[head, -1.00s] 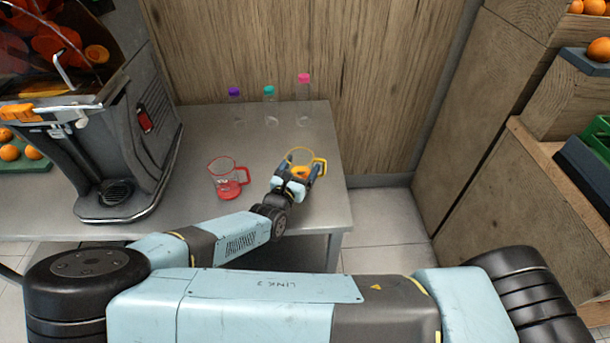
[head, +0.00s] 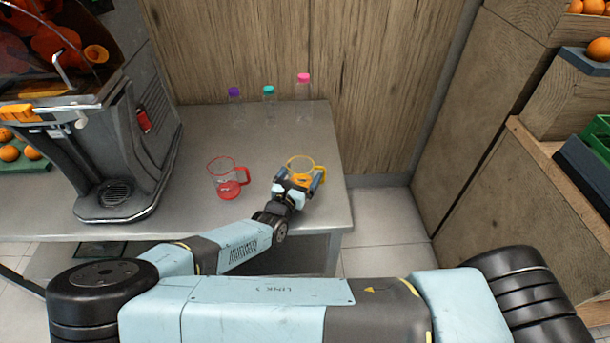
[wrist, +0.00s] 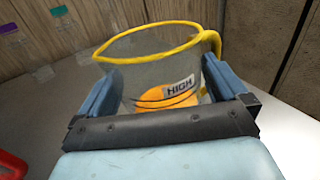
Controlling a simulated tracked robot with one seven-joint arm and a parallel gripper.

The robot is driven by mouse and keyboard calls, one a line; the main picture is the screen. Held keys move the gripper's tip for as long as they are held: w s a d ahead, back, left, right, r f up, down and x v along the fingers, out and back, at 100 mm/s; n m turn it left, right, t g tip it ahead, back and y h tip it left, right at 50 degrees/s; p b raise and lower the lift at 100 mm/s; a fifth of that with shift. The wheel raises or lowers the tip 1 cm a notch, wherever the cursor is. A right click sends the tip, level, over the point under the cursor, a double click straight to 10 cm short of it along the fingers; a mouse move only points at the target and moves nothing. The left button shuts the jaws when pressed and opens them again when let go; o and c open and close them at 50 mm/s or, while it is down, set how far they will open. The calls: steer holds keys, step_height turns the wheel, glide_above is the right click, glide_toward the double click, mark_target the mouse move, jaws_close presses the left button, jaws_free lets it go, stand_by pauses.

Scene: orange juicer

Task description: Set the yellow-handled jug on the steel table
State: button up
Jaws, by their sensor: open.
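The yellow-handled jug (head: 301,163) is clear with a yellow rim and an orange base; it stands upright on the steel table (head: 200,150) near its right end. My gripper (head: 301,183) is open at the jug's near side. In the wrist view the jug (wrist: 150,62) is between my two blue fingers (wrist: 162,92), one at each side of it. Its yellow handle (wrist: 212,42) is at the right, above the right finger. The jug's lower part is partly hidden by my gripper.
A red-handled jug (head: 228,180) stands close to the left of my gripper. Three capped bottles (head: 269,105) stand at the table's back edge, by the wooden wall. The juicer (head: 125,150) is at the left.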

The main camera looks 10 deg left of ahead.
steer(key=shift+r, duration=0.15)
steer(key=v, duration=1.2)
